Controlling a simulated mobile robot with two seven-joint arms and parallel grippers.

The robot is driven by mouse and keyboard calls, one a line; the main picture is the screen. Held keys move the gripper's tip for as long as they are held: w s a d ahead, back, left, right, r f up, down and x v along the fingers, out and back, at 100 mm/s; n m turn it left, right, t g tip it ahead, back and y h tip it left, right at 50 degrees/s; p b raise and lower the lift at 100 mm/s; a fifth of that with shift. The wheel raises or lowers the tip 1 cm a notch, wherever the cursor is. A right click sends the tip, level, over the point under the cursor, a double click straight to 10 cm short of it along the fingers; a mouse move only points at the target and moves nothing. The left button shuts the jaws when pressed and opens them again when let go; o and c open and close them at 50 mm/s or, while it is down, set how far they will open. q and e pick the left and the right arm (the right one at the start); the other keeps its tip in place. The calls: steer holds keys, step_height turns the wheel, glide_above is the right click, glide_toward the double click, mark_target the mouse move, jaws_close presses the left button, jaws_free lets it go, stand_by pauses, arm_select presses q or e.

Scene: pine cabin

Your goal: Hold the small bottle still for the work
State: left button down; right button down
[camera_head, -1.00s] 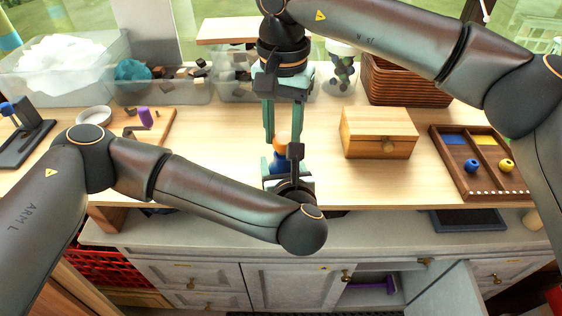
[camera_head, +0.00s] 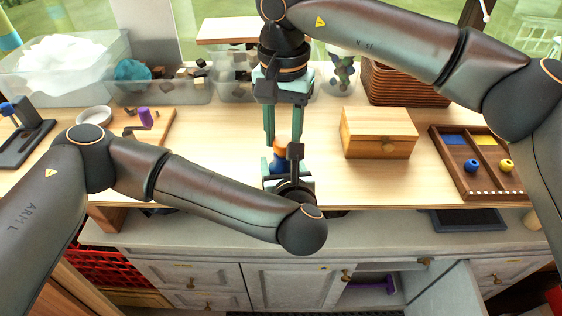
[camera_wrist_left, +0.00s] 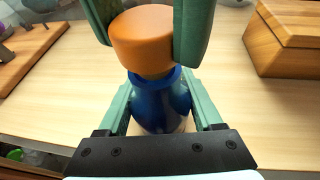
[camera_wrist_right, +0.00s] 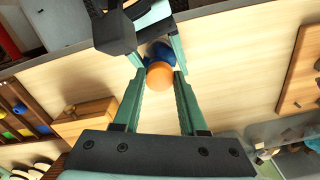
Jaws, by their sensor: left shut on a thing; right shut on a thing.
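The small bottle has a blue body (camera_wrist_left: 160,108) and an orange cap (camera_wrist_left: 142,40), and stands upright near the table's front edge. In the head view its blue body (camera_head: 277,163) is partly hidden by my left gripper (camera_head: 287,176). The left gripper is shut around the blue body from the front. My right gripper (camera_head: 283,143) points down from above, its fingers on either side of the orange cap (camera_head: 280,146), shut on it. In the right wrist view the cap (camera_wrist_right: 159,75) sits between the fingertips, with some blue body (camera_wrist_right: 159,52) beyond.
A wooden box (camera_head: 378,133) stands right of the bottle, with a dark tray (camera_head: 485,178) holding blue and yellow balls farther right. At left are a wooden board (camera_head: 163,122) and a white dish (camera_head: 94,115). Clear bins (camera_head: 165,92) line the back.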

steer(key=shift+f, duration=0.7)
steer(key=shift+c, duration=1.8)
jaws_free()
steer(key=shift+r, duration=0.1)
arm_select(q)
jaws_free()
arm_select(e)
step_height(320, 180, up, 12)
